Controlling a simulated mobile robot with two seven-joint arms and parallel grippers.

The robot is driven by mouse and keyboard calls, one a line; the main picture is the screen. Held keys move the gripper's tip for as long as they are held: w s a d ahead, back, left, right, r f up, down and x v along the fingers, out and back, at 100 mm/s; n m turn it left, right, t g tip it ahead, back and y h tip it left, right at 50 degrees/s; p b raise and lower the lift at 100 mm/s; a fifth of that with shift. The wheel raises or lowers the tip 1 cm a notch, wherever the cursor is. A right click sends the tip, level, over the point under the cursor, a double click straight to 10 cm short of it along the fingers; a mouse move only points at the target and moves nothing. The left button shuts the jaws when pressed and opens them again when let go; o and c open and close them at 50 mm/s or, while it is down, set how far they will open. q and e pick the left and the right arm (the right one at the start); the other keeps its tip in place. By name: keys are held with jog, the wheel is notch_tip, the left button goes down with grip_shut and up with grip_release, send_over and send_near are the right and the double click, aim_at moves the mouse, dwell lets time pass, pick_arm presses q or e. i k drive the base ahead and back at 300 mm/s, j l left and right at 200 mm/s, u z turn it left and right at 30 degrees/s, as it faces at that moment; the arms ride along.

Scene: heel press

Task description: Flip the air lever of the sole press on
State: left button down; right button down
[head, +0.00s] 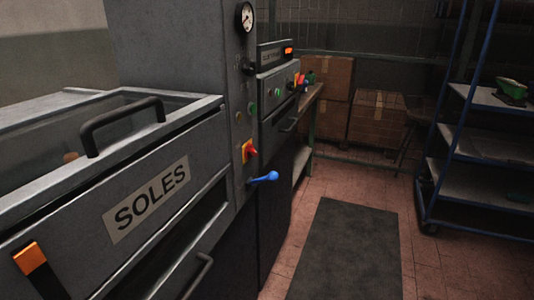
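The sole press (168,150) stands at the left, a grey machine with a drawer front labelled SOLES (147,199). A blue-handled lever (264,178) sticks out to the right, low on its narrow control column, pointing roughly level. I take it for the air lever. Above it are a red switch on a yellow plate (249,151), a green button (251,108) and a round gauge (245,17).
A dark mat (346,250) lies on the red tiled floor, with free room on it. A second machine (277,95) stands behind the press. Cardboard boxes (376,118) are at the back. A blue-framed shelf cart (487,152) stands at the right.

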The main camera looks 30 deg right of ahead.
aim_at(273, 176)
jog(key=i+l, duration=0.25)
jog(key=l, duration=0.15)
jog(key=i+l, duration=0.25)
jog(key=l, duration=0.2)
jog(key=i+l, duration=0.3)
jog(key=l, duration=0.1)
